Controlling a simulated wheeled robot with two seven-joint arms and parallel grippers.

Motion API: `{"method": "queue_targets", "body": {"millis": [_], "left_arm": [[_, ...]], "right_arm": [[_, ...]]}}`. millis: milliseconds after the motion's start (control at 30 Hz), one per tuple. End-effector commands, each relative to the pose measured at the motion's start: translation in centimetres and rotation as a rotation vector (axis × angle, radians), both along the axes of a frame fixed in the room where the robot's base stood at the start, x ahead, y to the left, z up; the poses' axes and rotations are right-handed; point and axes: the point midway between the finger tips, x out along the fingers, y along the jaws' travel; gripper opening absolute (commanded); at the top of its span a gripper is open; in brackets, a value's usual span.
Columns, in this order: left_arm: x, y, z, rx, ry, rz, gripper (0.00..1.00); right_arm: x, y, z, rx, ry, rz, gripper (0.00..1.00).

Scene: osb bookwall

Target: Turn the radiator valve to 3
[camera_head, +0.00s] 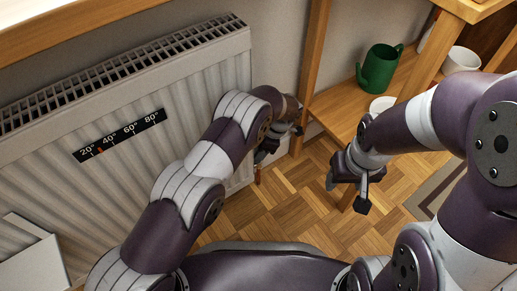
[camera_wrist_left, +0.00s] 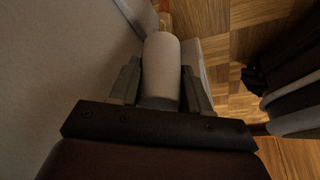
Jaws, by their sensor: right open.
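The white radiator (camera_head: 60,190) runs along the wall at the left in the head view. The radiator valve (camera_wrist_left: 161,62) is a pale rounded cylinder in the left wrist view. My left gripper (camera_wrist_left: 161,88) has one finger on each side of the valve, close against it, and appears shut on it. In the head view my left gripper (camera_head: 267,150) is at the radiator's right end, where my wrist mostly hides the valve. No numbers on the valve can be read. My right gripper (camera_head: 347,194) is open and empty above the floor.
A black temperature strip (camera_head: 120,136) is on the radiator. A wooden shelf (camera_head: 336,107) at the right holds a green watering can (camera_head: 379,70) and a white dish (camera_head: 382,104). A white bowl (camera_head: 461,60) stands further right. Parquet floor (camera_head: 262,213) lies open between my arms.

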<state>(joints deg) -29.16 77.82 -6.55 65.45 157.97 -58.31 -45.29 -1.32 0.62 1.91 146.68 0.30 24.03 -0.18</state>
Motion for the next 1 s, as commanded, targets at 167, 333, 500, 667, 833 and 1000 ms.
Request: {"method": "queue_targets", "body": {"millis": [167, 333, 500, 667, 833, 1000], "left_arm": [[0.0, 0.0, 1.2, 0.0, -0.002, -0.149, 0.16], [0.1, 0.0, 0.8, -0.001, -0.004, -0.342, 0.16], [0.2, -0.1, 0.1, -0.002, -0.006, -0.394, 0.16], [0.3, -0.2, 0.1, -0.003, -0.007, -0.392, 0.16], [0.2, -0.1, 0.1, -0.002, -0.006, -0.39, 0.55], [0.2, -0.1, 0.0, -0.002, -0.004, -0.385, 0.55]], "right_arm": [[0.0, 0.0, 3.9, 0.0, 0.0, 0.0, 0.6], [0.0, 0.0, 6.1, 0.0, -0.001, 0.0, 0.6], [0.0, 0.0, 6.0, 0.0, 0.0, 0.0, 0.6], [0.0, 0.0, 5.9, 0.0, 0.0, 0.0, 0.6], [0.0, 0.0, 5.9, 0.0, 0.0, 0.0, 0.6], [0.0, 0.0, 5.8, 0.0, 0.0, 0.0, 0.6]]}}
